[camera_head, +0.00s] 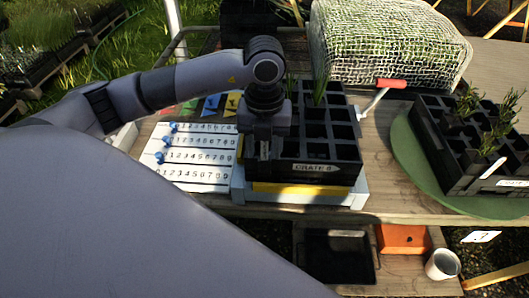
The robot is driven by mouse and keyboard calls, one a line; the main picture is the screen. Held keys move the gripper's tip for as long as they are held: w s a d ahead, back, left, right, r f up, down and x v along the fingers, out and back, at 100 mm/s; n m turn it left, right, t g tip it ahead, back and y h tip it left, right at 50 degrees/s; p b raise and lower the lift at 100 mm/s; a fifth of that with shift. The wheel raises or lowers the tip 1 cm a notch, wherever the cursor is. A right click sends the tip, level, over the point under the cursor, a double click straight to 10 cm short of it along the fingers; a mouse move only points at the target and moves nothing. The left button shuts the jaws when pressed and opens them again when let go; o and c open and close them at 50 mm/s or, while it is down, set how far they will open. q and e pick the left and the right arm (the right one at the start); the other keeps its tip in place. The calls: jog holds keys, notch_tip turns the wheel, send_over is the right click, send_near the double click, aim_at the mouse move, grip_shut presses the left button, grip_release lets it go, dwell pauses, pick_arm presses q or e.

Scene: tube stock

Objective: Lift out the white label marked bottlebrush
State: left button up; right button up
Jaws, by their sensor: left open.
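No label with readable bottlebrush writing shows. A small white label (492,168) stands tilted at the front of the right-hand black crate (460,178), and its writing is too small to read. My left gripper (264,176) points down at the left side of the black crate marked CRATE 6 (345,174), well to the left of that white label. It is open, but its fingertips are hard to make out against the dark crate, and I cannot tell whether they touch it. It hides part of the crate's left cells. My right gripper is not in view.
CRATE 6 has mostly empty cells and a few green shoots. The right crate holds seedlings on a green round mat (408,150). A numbered white board (200,172) with blue pegs lies left. A red-handled tool (390,84) and a netted bale (390,45) are behind.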

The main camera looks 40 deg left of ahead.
pick_arm(q)
grip_shut()
jog(key=shift+r, duration=0.15)
